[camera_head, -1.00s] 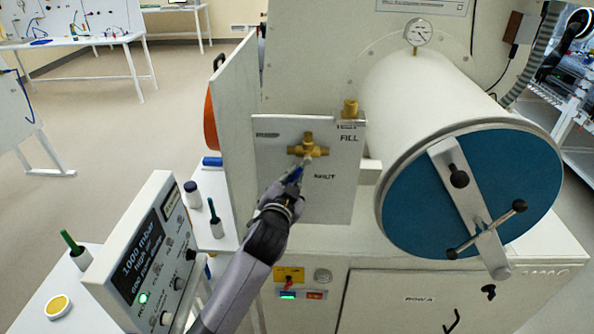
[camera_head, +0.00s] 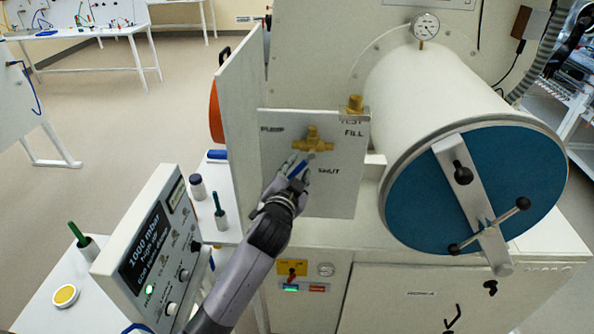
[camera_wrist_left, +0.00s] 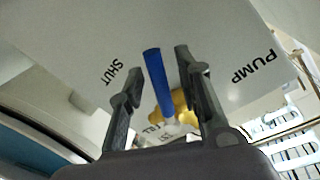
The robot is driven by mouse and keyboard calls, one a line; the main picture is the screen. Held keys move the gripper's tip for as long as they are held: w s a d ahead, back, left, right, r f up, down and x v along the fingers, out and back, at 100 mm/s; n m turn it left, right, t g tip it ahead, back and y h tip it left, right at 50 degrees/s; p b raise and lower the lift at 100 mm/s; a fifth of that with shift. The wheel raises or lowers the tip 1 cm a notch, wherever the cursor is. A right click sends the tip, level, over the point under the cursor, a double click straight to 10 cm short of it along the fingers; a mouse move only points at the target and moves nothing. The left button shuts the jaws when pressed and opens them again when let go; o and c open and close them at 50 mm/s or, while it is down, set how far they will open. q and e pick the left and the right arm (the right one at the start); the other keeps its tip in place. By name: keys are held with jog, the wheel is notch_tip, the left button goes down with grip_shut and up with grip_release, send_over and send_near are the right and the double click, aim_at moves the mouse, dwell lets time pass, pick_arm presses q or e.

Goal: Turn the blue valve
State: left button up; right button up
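The blue valve is a brass body (camera_head: 313,143) on a white upright panel marked PUMP, FILL and SHUT, with a blue lever handle (camera_head: 299,169). The lever points down and left from the body, between PUMP and SHUT. My left gripper (camera_head: 300,167) is at the lever, just below the brass body. In the left wrist view the two grey fingers (camera_wrist_left: 158,64) are apart, one on each side of the blue lever (camera_wrist_left: 157,78), with gaps showing. The brass body (camera_wrist_left: 182,105) is partly hidden behind a finger. My right gripper is not in view.
A large white cylinder with a blue door (camera_head: 420,205) and cross handle stands right of the panel. A pressure gauge (camera_head: 425,26) sits above it. A tilted display box (camera_head: 150,250) reading 1000 mbar stands at lower left. A white side plate (camera_head: 242,130) rises left of the panel.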

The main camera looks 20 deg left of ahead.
pick_arm(q)
jog(key=s+d+r, duration=0.1)
jog(key=s, duration=1.1)
jog(key=shift+d+r, duration=0.2)
jog(key=shift+w, duration=0.1)
